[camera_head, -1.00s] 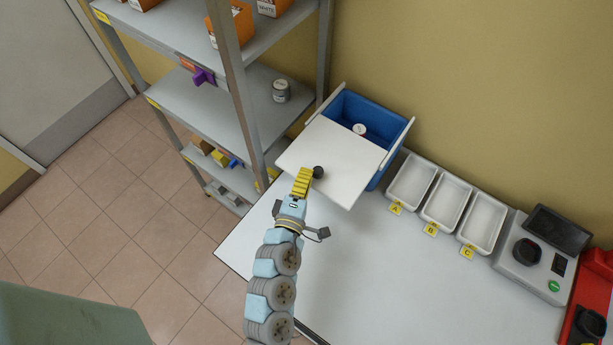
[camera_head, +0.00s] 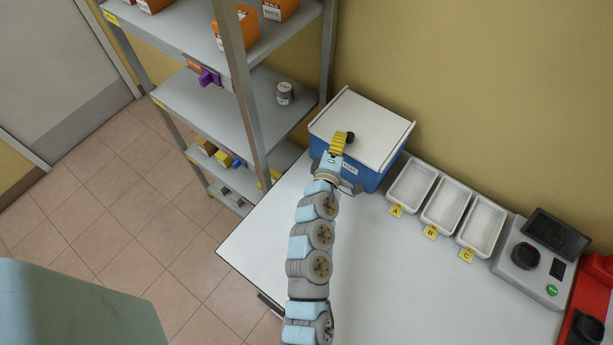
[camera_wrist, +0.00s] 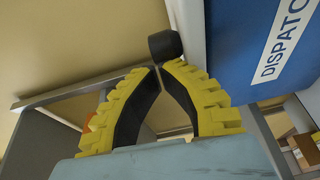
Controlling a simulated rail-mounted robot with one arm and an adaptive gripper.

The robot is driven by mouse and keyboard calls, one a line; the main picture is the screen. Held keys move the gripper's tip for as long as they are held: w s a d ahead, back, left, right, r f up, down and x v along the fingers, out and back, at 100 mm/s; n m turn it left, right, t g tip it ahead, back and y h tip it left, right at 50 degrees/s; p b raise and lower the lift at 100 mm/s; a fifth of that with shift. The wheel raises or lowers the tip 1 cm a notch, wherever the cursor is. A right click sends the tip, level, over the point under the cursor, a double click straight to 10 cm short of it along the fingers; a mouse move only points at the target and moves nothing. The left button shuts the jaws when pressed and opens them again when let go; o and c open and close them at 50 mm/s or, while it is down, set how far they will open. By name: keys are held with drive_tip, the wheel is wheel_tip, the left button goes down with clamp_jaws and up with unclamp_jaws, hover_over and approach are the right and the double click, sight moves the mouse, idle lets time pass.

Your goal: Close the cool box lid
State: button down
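The cool box (camera_head: 345,165) is blue and stands at the back left of the bench. Its white lid (camera_head: 378,125) lies over the top, and no opening shows in the head view. A black knob (camera_head: 349,137) is at the lid's front left part. My gripper (camera_head: 340,136), with yellow-backed fingers, is right beside the knob. In the wrist view, the fingertips of my gripper (camera_wrist: 159,67) meet with nothing between them. The knob (camera_wrist: 165,45) is just beyond the tips, close to or touching them. The blue wall (camera_wrist: 250,45) shows a "DISPATC…" label (camera_wrist: 285,38).
A grey shelf rack (camera_head: 238,100) stands close on the left, with orange boxes and a grey jar (camera_head: 285,93). White trays (camera_head: 391,190) labelled A, B and C sit right of the box. A balance-like device (camera_head: 524,262) is farther right. The bench front (camera_head: 400,290) is clear.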

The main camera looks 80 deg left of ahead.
drive_tip(key=shift+w+a, duration=0.3)
idle(0.4)
drive_tip(key=shift+s+d+f+b, duration=0.1)
drive_tip(key=shift+s+d+b, duration=0.15)
drive_tip(key=shift+s, duration=0.3)
drive_tip(key=s+a+b+v, duration=0.1)
drive_tip(key=s+b+v, duration=0.1)
drive_tip(key=v, duration=1)
drive_tip(key=shift+w+r, duration=0.15)
drive_tip(key=shift+r, duration=0.1)
